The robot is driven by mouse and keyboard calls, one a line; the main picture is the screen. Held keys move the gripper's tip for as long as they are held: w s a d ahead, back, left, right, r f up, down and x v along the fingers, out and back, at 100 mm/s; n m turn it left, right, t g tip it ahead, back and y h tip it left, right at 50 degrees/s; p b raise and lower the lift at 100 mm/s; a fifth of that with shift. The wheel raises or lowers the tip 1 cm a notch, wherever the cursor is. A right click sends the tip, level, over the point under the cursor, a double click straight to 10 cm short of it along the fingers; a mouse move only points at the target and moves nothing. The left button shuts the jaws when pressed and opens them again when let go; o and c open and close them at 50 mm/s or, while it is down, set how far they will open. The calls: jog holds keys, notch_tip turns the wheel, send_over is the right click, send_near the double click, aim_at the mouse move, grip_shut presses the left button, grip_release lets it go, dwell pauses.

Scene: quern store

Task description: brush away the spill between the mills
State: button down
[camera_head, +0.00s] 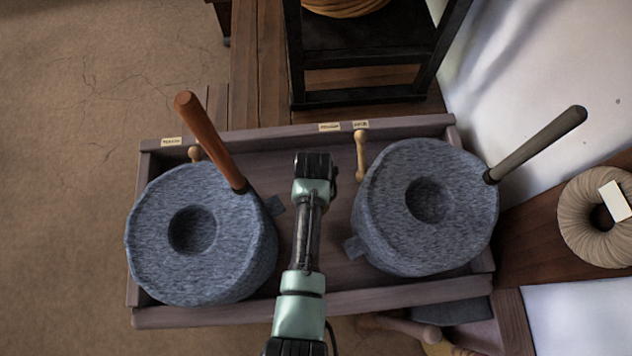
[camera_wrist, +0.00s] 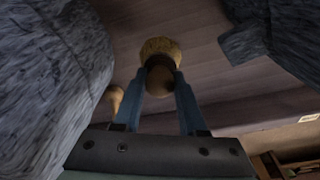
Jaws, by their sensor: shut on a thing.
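Two grey stone mills stand in a shallow wooden tray (camera_head: 330,296). The left mill (camera_head: 165,265) has a red-brown handle, and the right mill (camera_head: 400,240) a grey-brown one. My gripper (camera_wrist: 163,78) is between the mills, over the tray floor, with its fingertips hidden in the head view. In the wrist view its blue fingers are shut on a brush (camera_wrist: 160,47) with a tan, rounded bristle end and a dark band. I cannot tell whether the bristles touch the floor. No spill is clearly visible; my arm covers part of the gap.
Small paper labels lie on the back rim. A black stand (camera_head: 370,80) is behind the tray, a coiled rope ring (camera_head: 590,230) at right. Both mills stand close to my arm.

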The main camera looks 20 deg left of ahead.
jog(key=shift+r+p, duration=1.2)
jog(key=shift+r, duration=0.4)
